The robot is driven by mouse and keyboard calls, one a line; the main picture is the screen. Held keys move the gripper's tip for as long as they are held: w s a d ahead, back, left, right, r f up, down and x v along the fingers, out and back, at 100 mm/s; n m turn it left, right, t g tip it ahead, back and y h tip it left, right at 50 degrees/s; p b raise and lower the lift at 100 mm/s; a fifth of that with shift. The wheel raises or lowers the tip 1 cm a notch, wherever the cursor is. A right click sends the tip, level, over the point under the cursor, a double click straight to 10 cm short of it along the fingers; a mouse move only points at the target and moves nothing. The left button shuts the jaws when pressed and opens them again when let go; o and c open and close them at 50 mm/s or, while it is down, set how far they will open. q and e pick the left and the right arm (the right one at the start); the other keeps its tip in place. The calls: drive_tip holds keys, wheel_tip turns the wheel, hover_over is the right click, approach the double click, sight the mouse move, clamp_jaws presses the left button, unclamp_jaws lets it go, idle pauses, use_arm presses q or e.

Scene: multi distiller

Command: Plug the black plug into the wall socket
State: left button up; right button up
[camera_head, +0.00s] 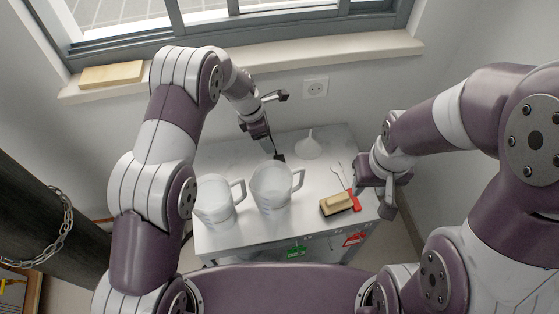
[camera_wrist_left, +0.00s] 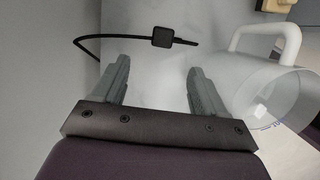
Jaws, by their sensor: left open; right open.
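The black plug (camera_head: 279,157) lies on the grey table with its black cable. In the left wrist view, the square plug (camera_wrist_left: 162,37) sits just beyond and between my open left fingertips (camera_wrist_left: 158,75), not gripped. The cable (camera_wrist_left: 100,38) curves off to the left of it. In the head view, my left gripper reaches down over the back left of the table, partly hidden by its own wrist. The white wall socket (camera_head: 315,88) is on the wall behind the table, below the window sill. My right gripper (camera_head: 375,195) is open and empty at the table's right edge.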

use_arm(q)
hover_over(279, 159)
drive_tip(key=a, duration=0.2)
wheel_tip(279, 159, down, 6)
drive_tip(key=shift+f, duration=0.3)
drive_tip(key=x, duration=0.5)
drive_tip(key=shift+s+d, duration=0.2)
drive_tip(key=c, duration=1.1)
wheel_tip(279, 159, up, 10)
